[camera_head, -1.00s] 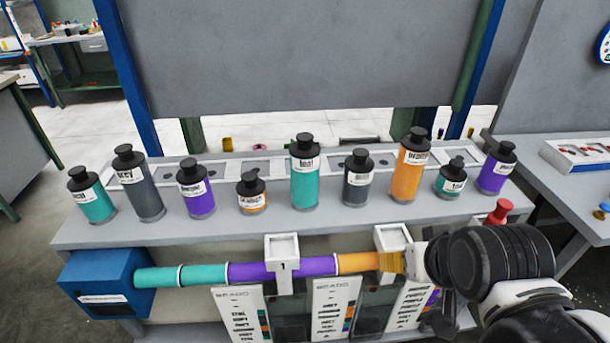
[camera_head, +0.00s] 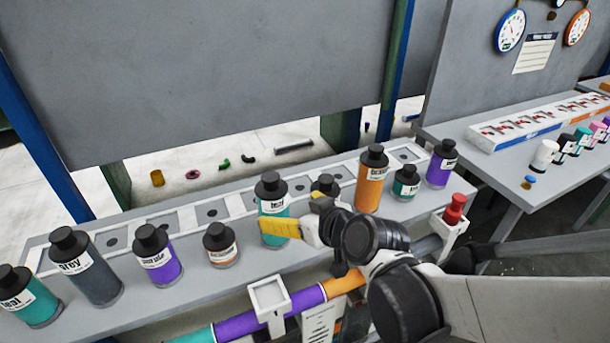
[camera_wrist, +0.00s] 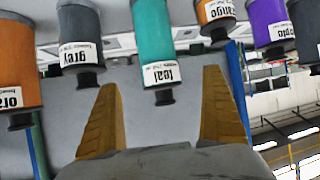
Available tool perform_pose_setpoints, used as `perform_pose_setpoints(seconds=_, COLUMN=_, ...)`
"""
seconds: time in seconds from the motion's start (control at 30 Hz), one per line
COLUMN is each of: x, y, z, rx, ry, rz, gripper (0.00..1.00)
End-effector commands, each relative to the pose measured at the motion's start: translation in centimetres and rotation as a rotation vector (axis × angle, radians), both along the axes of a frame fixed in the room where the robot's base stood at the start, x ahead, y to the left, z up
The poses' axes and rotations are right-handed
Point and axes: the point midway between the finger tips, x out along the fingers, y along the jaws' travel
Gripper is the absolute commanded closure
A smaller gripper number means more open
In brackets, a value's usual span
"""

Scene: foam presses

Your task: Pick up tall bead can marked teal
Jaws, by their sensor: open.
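The tall teal can (camera_head: 271,207) has a black cap and a white label reading "teal". It stands upright in the row on the grey bench, its lower part hidden behind my gripper's yellow finger. My gripper (camera_head: 268,227) is open and empty in front of it. In the wrist view, which looks upside down, the teal can (camera_wrist: 154,35) lies between the two yellow fingers of my gripper (camera_wrist: 161,80). Its black cap points down toward the palm. No contact shows; the exact gap is unclear.
Left of it stand a short orange can (camera_head: 220,248), a purple can (camera_head: 160,262), a grey can (camera_head: 88,272) and another teal can (camera_head: 35,302). Close on its right are a partly hidden dark can (camera_head: 325,185) and a tall orange can (camera_head: 370,185). A coloured tube (camera_head: 245,323) runs below.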

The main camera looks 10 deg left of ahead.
Motion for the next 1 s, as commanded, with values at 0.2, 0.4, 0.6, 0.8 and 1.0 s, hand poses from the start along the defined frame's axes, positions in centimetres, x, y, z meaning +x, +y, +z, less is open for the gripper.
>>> perform_pose_setpoints(seconds=0.2, x=2.2, y=2.2, z=-2.1, rx=0.000, ry=-0.003, rz=0.005, gripper=0.04)
perform_pose_setpoints(seconds=0.4, x=3.5, y=3.3, z=-2.8, rx=0.001, ry=-0.002, rz=0.003, gripper=0.04)
perform_pose_setpoints(seconds=0.6, x=4.7, y=4.2, z=-4.1, rx=0.001, ry=-0.002, rz=0.003, gripper=0.04)
perform_pose_setpoints(seconds=0.8, x=6.6, y=5.9, z=-5.6, rx=0.001, ry=-0.002, rz=0.003, gripper=0.04)
perform_pose_setpoints(seconds=1.0, x=6.8, y=6.1, z=-5.5, rx=0.000, ry=-0.001, rz=0.001, gripper=0.04)
